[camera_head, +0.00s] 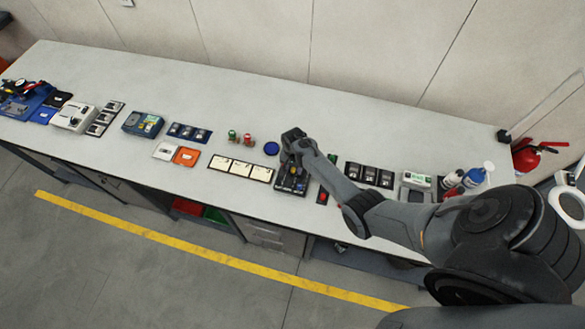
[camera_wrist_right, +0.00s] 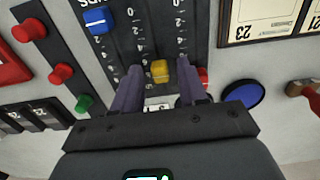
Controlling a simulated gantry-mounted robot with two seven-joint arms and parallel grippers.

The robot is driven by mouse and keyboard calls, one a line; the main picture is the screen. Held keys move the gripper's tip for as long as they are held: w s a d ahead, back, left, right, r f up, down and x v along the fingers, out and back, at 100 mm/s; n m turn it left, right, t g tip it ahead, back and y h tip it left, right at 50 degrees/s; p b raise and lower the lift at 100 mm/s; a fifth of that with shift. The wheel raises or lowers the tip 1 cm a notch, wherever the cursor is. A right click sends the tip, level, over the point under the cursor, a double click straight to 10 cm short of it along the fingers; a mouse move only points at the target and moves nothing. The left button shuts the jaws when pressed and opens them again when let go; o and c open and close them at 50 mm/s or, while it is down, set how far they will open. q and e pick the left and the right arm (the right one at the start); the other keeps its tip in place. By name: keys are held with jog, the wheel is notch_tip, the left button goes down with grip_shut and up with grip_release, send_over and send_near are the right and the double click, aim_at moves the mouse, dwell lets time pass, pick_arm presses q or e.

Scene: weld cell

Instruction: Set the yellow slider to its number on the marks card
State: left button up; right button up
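The yellow slider (camera_wrist_right: 160,71) is a small knob on a dark panel with numbered scales (camera_wrist_right: 145,35), seen in the right wrist view. My right gripper (camera_wrist_right: 160,80) is over the panel, its two fingers on either side of the yellow knob with visible gaps, so it is open. In the head view my right gripper (camera_head: 292,146) covers part of the slider panel (camera_head: 291,184). A blue slider (camera_wrist_right: 99,21) and a partly hidden red knob (camera_wrist_right: 203,76) flank it. I cannot tell which card is the marks card. My left gripper is out of view.
Framed cards (camera_head: 240,168) lie left of the panel. A blue disc (camera_head: 271,148) and red and green items (camera_head: 240,138) stand behind them. A box with red and green buttons (camera_wrist_right: 60,73) adjoins the panel. The bench's back strip (camera_head: 220,95) is clear.

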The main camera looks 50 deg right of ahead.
aim_at(294, 169)
jog(key=shift+r, duration=0.1)
notch_tip(294, 169, up, 11)
jog(key=shift+f+p, duration=0.2)
jog(key=shift+p, duration=0.15)
dwell(0.5)
